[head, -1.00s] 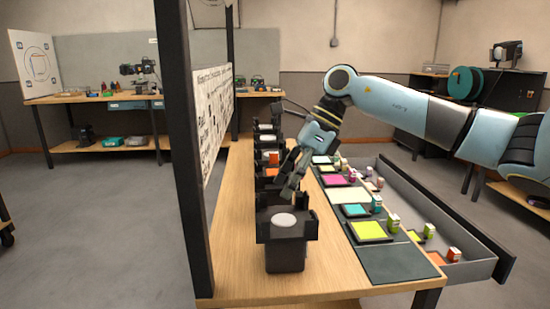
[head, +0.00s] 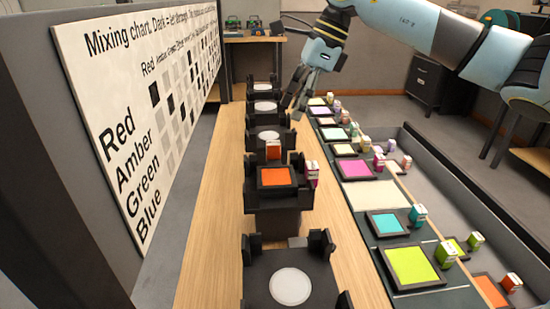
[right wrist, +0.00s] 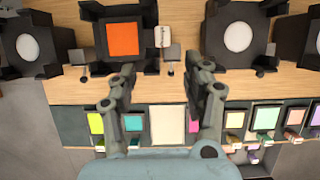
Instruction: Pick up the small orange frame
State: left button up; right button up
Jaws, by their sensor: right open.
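The small orange frame (head: 276,176) is a dark square frame with an orange centre. In the right wrist view the orange frame (right wrist: 122,39) sits upper left, beyond the fingertips. My right gripper (head: 298,100) is open and empty, above and behind the frame in the head view. Its two fingers (right wrist: 172,82) show apart in the right wrist view, with nothing between them. My left gripper is not in view.
Black fixtures with white discs (head: 290,286) stand in front of and behind the orange one. Coloured frames, such as a magenta one (head: 355,168), lie to the right beside an open drawer (head: 480,215). A mixing chart (head: 130,110) stands left. Bare wood (head: 215,200) lies between.

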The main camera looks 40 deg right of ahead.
aim_at(274, 142)
jog(key=x, duration=0.4)
jog(key=shift+a, duration=0.2)
jog(key=x, duration=0.5)
jog(key=shift+w+r+p, duration=0.15)
jog(key=shift+w+p, duration=0.2)
jog(key=shift+p, duration=0.05)
jog(key=shift+f, duration=0.4)
jog(key=shift+c, duration=0.4)
grip_shut()
